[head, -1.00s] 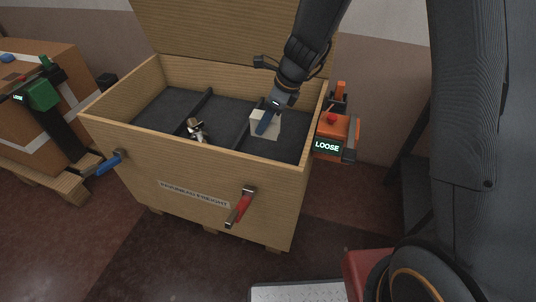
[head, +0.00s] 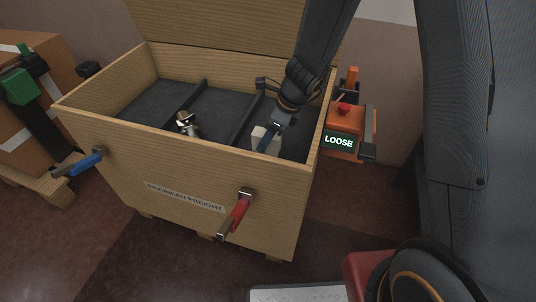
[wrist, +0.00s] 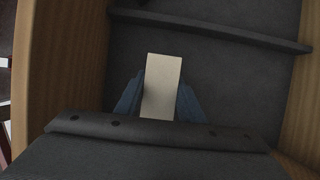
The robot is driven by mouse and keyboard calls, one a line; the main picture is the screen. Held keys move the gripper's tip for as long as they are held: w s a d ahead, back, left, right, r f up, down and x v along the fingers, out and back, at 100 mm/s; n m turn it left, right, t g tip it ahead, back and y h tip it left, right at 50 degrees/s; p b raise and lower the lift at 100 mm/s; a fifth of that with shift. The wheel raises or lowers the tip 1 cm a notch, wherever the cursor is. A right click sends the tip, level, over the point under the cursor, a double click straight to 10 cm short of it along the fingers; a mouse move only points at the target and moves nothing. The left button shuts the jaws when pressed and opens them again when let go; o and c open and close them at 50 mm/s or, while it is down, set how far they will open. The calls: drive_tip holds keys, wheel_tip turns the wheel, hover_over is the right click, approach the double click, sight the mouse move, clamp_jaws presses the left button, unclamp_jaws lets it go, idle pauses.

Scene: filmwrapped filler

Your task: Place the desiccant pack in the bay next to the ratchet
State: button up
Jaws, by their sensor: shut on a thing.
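The desiccant pack, a pale cream block (head: 262,137), is in my gripper (head: 268,138), inside the right bay of the wooden crate (head: 190,165). In the wrist view the block (wrist: 162,85) stands between the two blue fingers (wrist: 160,105), which are shut on it from both sides. I cannot tell whether its underside touches the bay floor. What looks like the ratchet, a small metallic and brown item (head: 186,123), lies in the middle bay, left of my gripper and beyond a divider.
Dark dividers (head: 243,120) split the crate into bays; the left bay looks empty. The crate's open lid (head: 225,35) stands behind. An orange device reading LOOSE (head: 341,135) is on the right side.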

sight(266, 151)
drive_tip(key=shift+f+b, duration=0.95)
drive_tip(key=shift+f, duration=1.95)
drive_tip(key=shift+f, duration=0.1)
drive_tip(key=shift+f, duration=0.1)
drive_tip(key=o, duration=1.2)
drive_tip(key=p+v, duration=0.3)
drive_tip(key=v, duration=0.8)
drive_tip(key=shift+d+r+p, duration=0.25)
drive_tip(key=shift+r+p, duration=0.15)
drive_tip(key=shift+r, duration=0.25)
